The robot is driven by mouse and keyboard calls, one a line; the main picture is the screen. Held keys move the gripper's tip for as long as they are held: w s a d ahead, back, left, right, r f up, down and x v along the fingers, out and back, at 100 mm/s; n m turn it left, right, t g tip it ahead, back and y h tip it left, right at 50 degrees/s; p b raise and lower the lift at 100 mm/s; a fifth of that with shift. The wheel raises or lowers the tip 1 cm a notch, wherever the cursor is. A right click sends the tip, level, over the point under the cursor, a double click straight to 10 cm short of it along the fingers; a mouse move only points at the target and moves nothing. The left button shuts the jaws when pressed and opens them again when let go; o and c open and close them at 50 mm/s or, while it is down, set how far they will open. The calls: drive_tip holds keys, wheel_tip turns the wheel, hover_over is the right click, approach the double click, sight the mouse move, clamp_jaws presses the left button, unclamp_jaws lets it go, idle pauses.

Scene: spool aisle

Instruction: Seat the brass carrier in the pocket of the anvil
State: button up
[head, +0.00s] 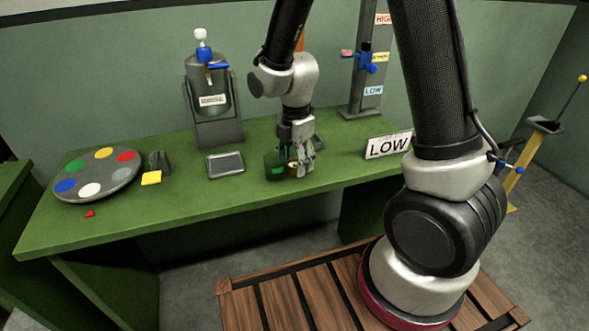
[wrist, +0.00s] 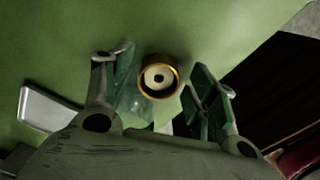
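The brass carrier appears as a round brass-rimmed piece with a pale centre and dark hole in the wrist view (wrist: 158,76). In the head view a bit of brass (head: 292,166) shows low between my fingers. My gripper (head: 300,168) points down at the green table; in the wrist view my gripper (wrist: 165,88) has its fingers apart on either side of the brass piece, with gaps visible. I cannot tell how far the fingertips reach down beside it. The anvil and its pocket cannot be made out with certainty.
A grey tray (head: 226,163), yellow block (head: 151,178) and colour-spotted disc (head: 98,176) lie further left.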

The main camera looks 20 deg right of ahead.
drive_tip(key=c, duration=0.8)
drive_tip(key=shift+c, duration=0.2)
drive_tip(key=shift+r, duration=0.15)
